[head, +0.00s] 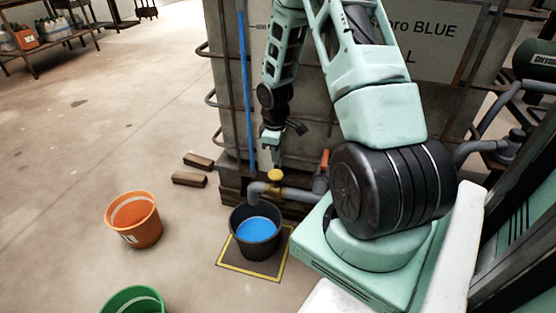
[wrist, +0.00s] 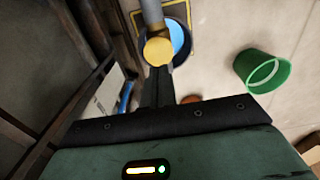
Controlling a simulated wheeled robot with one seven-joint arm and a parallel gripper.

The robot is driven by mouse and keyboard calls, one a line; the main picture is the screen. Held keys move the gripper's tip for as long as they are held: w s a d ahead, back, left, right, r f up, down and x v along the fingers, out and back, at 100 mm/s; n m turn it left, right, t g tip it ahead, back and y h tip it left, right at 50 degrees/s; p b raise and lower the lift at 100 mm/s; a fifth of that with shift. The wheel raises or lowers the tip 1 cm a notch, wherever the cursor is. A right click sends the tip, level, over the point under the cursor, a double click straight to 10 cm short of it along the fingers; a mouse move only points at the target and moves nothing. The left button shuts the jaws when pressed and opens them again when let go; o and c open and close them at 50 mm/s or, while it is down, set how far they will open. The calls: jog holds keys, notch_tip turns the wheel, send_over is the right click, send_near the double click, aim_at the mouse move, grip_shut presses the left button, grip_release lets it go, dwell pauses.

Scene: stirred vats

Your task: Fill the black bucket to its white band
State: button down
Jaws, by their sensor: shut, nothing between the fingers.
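The black bucket (head: 241,247) stands upright on the floor, under the end of a grey outlet pipe (head: 254,192). Blue liquid (head: 256,229) shows inside it; I cannot make out its white band. In the wrist view the bucket (wrist: 186,22) is partly hidden by the pipe and a yellow valve knob (wrist: 158,50). The yellow knob (head: 275,175) sits on top of the pipe. My gripper (head: 275,161) is shut and empty, just above the knob; contact cannot be told. Its fingers (wrist: 159,74) point at the knob in the wrist view. No falling stream is clearly visible.
A large grey vat (head: 225,100) in a metal cage stands behind, with a blue sight tube (head: 244,80). A red-orange handle (head: 324,164) is on the pipe. A yellow-edged mat (head: 238,266) lies under the bucket. Orange (head: 147,232) and green (head: 128,302) buckets stand left.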

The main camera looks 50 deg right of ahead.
notch_tip(320, 180, up, 6)
jog(key=p, duration=0.1)
dwell(0.8)
